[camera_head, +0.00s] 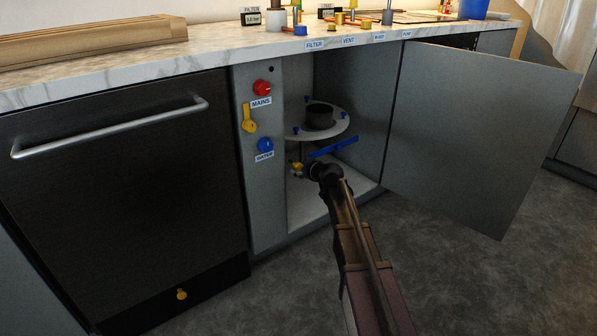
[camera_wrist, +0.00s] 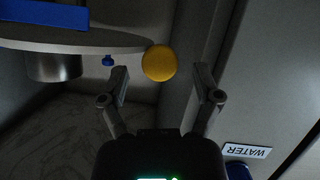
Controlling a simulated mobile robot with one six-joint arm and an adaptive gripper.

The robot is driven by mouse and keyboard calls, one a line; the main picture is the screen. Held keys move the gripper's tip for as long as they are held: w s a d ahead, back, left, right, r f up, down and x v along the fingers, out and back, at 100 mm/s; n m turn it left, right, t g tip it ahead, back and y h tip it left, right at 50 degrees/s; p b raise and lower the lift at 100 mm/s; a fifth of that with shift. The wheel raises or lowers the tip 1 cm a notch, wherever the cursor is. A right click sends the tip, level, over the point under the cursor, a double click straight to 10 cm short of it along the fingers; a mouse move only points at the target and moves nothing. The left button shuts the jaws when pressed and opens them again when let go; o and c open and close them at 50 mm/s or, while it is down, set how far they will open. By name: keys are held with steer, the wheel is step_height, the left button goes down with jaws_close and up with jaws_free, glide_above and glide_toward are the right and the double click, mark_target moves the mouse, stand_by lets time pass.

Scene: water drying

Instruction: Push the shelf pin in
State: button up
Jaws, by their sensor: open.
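A round yellow knob, apparently the shelf pin (camera_wrist: 160,63), shows in the wrist view beside the edge of a pale shelf (camera_wrist: 70,38). In the head view a small yellow piece (camera_head: 297,167) shows just left of my gripper (camera_head: 312,171), inside the open cabinet. In the wrist view my gripper (camera_wrist: 161,86) has its two fingers apart, one on each side of the yellow knob in the picture. No contact with it can be made out. The pale round shelf (camera_head: 298,132) holds a dark cylinder (camera_head: 319,114) and blue knobs. The pin's shaft is hidden.
The cabinet's side panel carries a red knob (camera_head: 262,87), a yellow lever (camera_head: 249,120) and a blue knob (camera_head: 265,145). A blue bar (camera_head: 335,147) lies below the shelf. The cabinet door (camera_head: 480,130) stands open at right. The cabinet floor (camera_head: 305,208) looks clear.

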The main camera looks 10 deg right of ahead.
steer(key=shift+x, duration=1)
